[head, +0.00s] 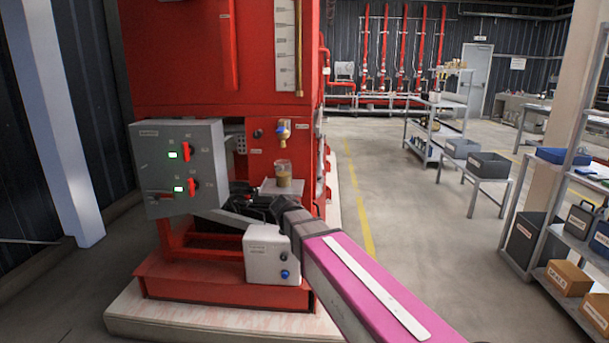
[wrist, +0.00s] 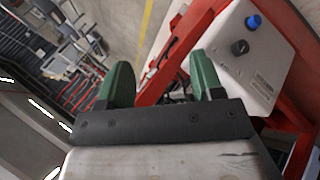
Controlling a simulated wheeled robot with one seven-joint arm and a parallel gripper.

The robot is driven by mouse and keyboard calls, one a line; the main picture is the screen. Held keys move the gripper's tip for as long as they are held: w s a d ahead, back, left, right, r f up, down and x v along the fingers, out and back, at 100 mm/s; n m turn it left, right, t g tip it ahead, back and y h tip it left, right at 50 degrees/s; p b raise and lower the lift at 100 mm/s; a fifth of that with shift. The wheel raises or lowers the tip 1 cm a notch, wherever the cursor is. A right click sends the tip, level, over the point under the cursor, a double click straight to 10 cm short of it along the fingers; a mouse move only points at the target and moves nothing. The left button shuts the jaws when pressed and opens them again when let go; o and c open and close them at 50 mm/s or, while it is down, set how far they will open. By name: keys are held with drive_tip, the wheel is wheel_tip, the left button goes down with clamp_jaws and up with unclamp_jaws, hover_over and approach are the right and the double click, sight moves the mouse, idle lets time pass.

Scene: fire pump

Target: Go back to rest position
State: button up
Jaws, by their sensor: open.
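My arm reaches from the lower right of the head view toward the red pump unit. In the wrist view my gripper (wrist: 163,82) shows two green fingers standing apart, with nothing held between them. The fingertips are close to the red frame (wrist: 182,48) and the white control box (wrist: 250,55), which has a blue knob and a black knob. In the head view the white box (head: 270,257) sits low at the front of the red unit, beside my arm. The fingers cannot be made out clearly in the head view.
A grey panel (head: 180,167) with red switches and green lights is left of my arm. A glass jar of brown liquid (head: 283,175) stands under a brass tap (head: 283,132). Shelves with boxes (head: 568,278) stand at right; the floor (head: 425,225) between is clear.

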drive_tip(key=s+d+f+m+g+y, duration=0.5)
drive_tip(key=s+d+f, duration=1.1)
drive_tip(key=d+f, duration=0.1)
drive_tip(key=shift+s+d+f+m+g+y, duration=0.2)
drive_tip(key=shift+s+d+m+g+y, duration=0.1)
drive_tip(key=shift+d+m+g+y, duration=0.15)
